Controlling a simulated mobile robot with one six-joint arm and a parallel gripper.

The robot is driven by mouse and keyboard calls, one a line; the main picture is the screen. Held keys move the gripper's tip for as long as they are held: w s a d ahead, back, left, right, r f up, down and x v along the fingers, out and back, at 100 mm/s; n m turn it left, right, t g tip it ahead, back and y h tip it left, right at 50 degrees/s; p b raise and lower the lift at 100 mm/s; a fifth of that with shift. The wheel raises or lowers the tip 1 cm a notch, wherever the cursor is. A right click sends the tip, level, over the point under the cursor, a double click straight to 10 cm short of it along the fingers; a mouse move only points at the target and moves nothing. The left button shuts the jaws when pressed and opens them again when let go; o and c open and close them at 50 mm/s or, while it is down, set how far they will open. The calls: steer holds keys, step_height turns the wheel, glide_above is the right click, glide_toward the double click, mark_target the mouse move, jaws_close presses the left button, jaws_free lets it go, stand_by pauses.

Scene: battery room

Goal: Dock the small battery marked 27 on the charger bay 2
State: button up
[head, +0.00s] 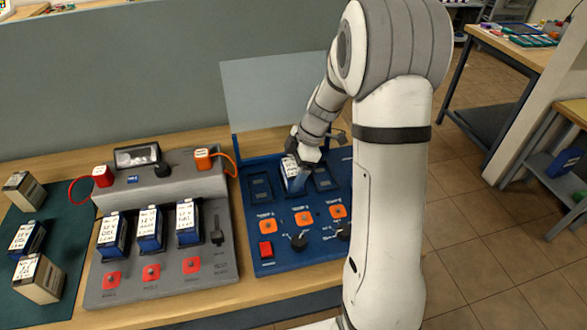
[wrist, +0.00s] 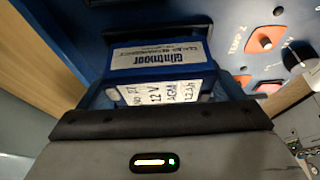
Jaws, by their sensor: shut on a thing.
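My gripper (head: 303,158) is shut on a small blue battery (head: 291,177) with white labels. It holds the battery at the middle bay of the blue charger panel (head: 262,215). The left bay (head: 260,187) and right bay (head: 322,178) look empty.
A grey charger (head: 215,260) left of the blue panel holds several blue batteries. More batteries (head: 38,278) stand on a green mat (head: 15,300) at the far left. Orange buttons (head: 304,218), black knobs and a red switch (head: 266,249) lie in front of the bays. A translucent upright panel (head: 270,90) stands behind.

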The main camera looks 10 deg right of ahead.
steer(key=shift+f+b, duration=0.55)
steer(key=shift+b, duration=0.15)
steer(key=o, duration=1.1)
steer(key=shift+p+v, duration=2.1)
steer(key=shift+v, duration=3.45)
